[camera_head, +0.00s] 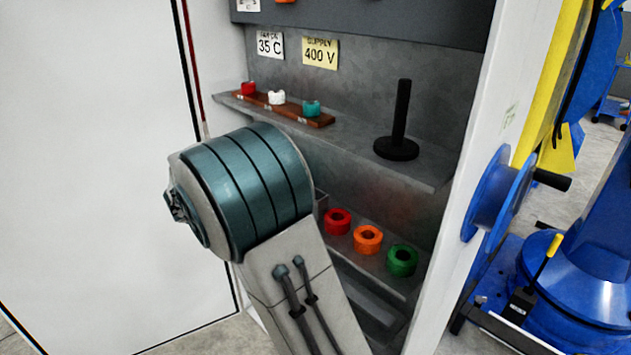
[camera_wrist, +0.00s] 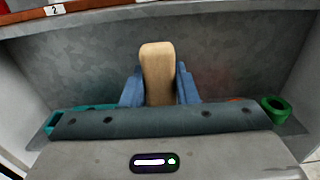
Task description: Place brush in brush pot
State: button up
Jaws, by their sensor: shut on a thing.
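In the wrist view my gripper (camera_wrist: 159,90) has its blue fingers closed on both sides of a tan, wood-coloured block-like piece, which I take to be the brush (camera_wrist: 158,68). It stands up between the fingers, and its lower end is hidden behind the gripper body. In the head view my wrist hides the gripper and the brush. A teal edge (camera_wrist: 55,121) shows at left in the wrist view, mostly hidden.
Red (camera_head: 337,221), orange (camera_head: 367,239) and green (camera_head: 402,260) rings lie on the lower shelf. A black post on a round base (camera_head: 398,148) stands on the upper shelf (camera_head: 350,148), beside a brown rack (camera_head: 318,119) of small coloured pieces. Cabinet walls bound both sides.

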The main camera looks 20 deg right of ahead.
jog(key=x, duration=1.3)
notch_tip(320, 180, down, 7)
jog(key=o, duration=1)
